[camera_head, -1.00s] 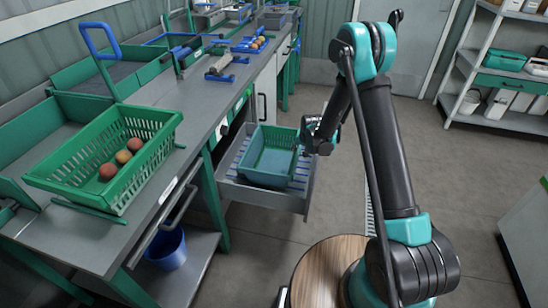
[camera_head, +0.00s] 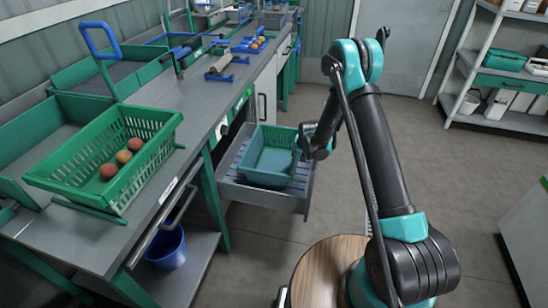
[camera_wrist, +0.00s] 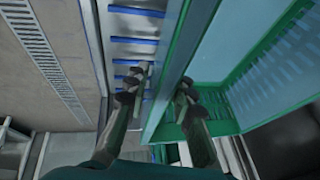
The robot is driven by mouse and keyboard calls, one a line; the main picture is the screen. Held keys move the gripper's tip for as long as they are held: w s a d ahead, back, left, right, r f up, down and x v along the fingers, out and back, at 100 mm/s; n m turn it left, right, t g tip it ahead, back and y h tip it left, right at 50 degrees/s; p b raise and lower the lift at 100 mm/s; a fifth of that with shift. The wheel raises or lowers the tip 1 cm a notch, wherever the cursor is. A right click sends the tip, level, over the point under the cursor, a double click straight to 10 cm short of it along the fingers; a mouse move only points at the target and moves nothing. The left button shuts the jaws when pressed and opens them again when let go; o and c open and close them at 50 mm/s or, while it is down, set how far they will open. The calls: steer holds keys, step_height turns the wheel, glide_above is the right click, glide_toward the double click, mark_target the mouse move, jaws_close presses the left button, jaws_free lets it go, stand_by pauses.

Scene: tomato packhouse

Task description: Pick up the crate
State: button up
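A green crate (camera_head: 270,171) with a pale teal inside sits empty in an open drawer (camera_head: 295,203) under the bench. My gripper (camera_head: 299,148) is at its right side. In the wrist view the crate's wall (camera_wrist: 170,72) runs between the two fingers of my gripper (camera_wrist: 162,88), one outside and one inside. The fingers are apart, with a gap showing beside the wall; a firm hold does not show. Another green crate (camera_head: 150,125), slatted and holding a few reddish tomatoes (camera_head: 123,156), stands on the bench.
The bench (camera_head: 170,165) runs along the left, with tools and trays towards the back. A blue bucket (camera_head: 168,247) stands on its lower shelf. A shelf unit (camera_head: 490,80) is at the back right. The floor (camera_head: 440,170) between is clear.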

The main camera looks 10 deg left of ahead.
jaws_close()
steer(key=shift+r, duration=0.15)
